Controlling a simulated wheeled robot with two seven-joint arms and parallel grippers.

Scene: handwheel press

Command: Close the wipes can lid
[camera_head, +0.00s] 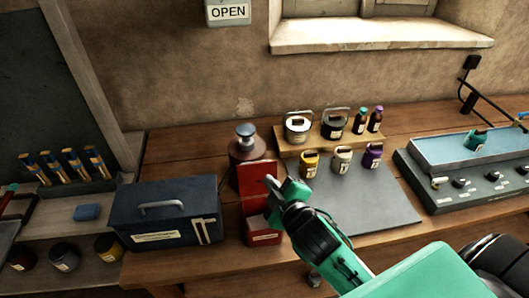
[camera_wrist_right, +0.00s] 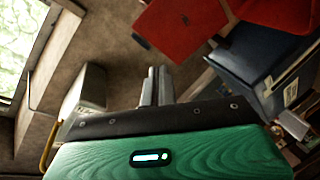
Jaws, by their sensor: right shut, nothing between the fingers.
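The red wipes can (camera_head: 264,239) stands near the front edge of the wooden bench, a pale label on its front. Its red lid (camera_head: 256,172) is open and stands up at the back of the can. My right gripper (camera_head: 270,182) is shut and empty, its tips in front of the lid in the head view; I cannot tell whether they touch it. The right wrist view shows the shut fingers (camera_wrist_right: 158,74) with the red lid (camera_wrist_right: 180,28) beyond them, apart in the picture. My left gripper is not in view.
A dark blue toolbox (camera_head: 165,212) stands close on the can's left. A brown round pot with a metal knob (camera_head: 246,137) is behind the lid. A grey mat (camera_head: 375,205) with several small jars lies to the right, and a control panel (camera_head: 468,188) farther right.

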